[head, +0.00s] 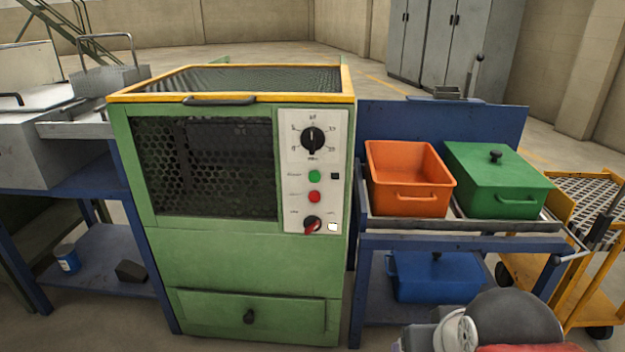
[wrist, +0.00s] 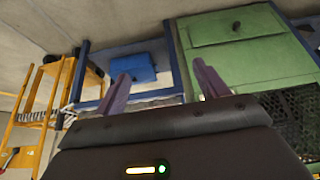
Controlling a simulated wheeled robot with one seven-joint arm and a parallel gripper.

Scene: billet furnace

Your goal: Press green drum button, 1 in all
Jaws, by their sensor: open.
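The green drum button (head: 314,176) is a small round button on the white control panel (head: 297,215) at the right of the green machine's front (head: 240,255). A red button (head: 314,197) sits just below it. My gripper (wrist: 160,80) shows in the wrist view with its two fingers apart and nothing between them. The wrist view is turned over and shows the machine's lower drawer (wrist: 222,28) beyond the fingers. The green button is not visible there. In the head view part of my arm shows at the bottom right, apart from the panel; the fingers are not visible there.
A black dial (head: 312,141) is above the buttons and a red-handled switch (head: 312,224) below. To the right, an orange bin (head: 408,178) and a green lidded box (head: 497,182) stand on a blue bench. A yellow cart (head: 585,270) stands farther right.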

